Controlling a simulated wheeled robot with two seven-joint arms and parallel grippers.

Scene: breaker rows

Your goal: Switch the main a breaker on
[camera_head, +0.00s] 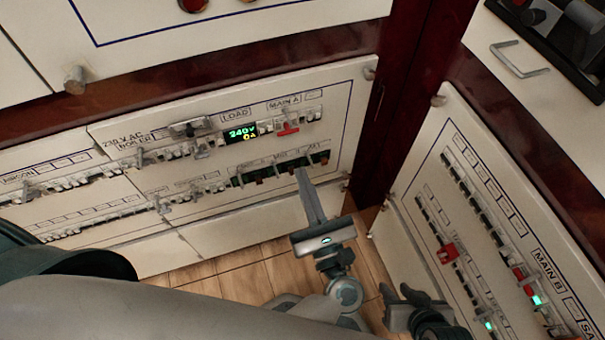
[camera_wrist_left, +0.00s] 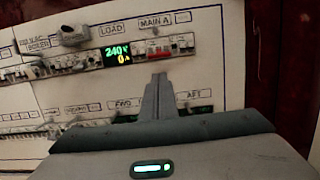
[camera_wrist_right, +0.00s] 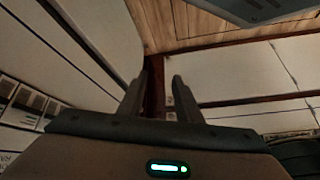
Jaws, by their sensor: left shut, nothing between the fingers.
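The main A breaker (camera_head: 288,128) has a red handle and sits under the "MAIN A" label on the left panel, right of the lit display (camera_head: 242,132). It also shows in the left wrist view (camera_wrist_left: 163,54). I cannot tell which way its handle points. My left gripper (camera_head: 300,171) is shut and empty, its fingertips below the breaker in the picture. In the left wrist view the fingertips (camera_wrist_left: 159,76) are just under the red handle, with a visible gap. My right gripper (camera_wrist_right: 160,78) is open and empty, low beside the right panel.
The display reads 240V and 0A. A lower breaker row (camera_head: 280,168) lies behind my left fingers. The right panel (camera_head: 480,225) carries more breakers, with red handles and green lights, and a "MAIN B" label. The wooden floor (camera_head: 235,283) shows below.

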